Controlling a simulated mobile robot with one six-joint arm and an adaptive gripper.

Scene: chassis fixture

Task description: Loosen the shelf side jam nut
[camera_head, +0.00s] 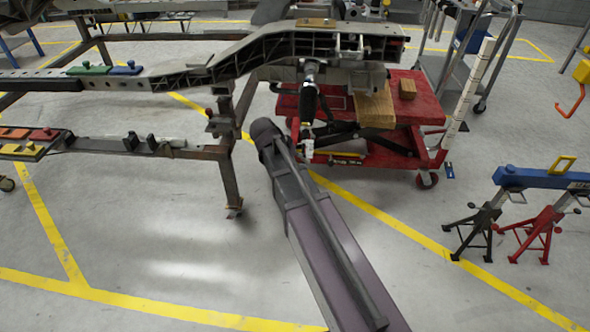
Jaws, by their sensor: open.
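I cannot make out the jam nut at this size. A black strut-like part (308,103) with pale metal ends hangs upright below the grey chassis rail (285,45). Whether a nut sits on its ends is too small to tell. A dark shelf (100,146) at the left, with a small rack of coloured pieces (28,143), is fixed to the frame's legs. My own dark arm link runs up from the bottom edge to a rounded joint left of the strut. I see no gripper fingers.
A red lift cart (415,100) with wooden blocks (374,110) stands under the rail. Black and red stands (545,222) carry a blue beam (540,178) at the right. A grey trolley (460,60) is behind. The floor at lower left is clear.

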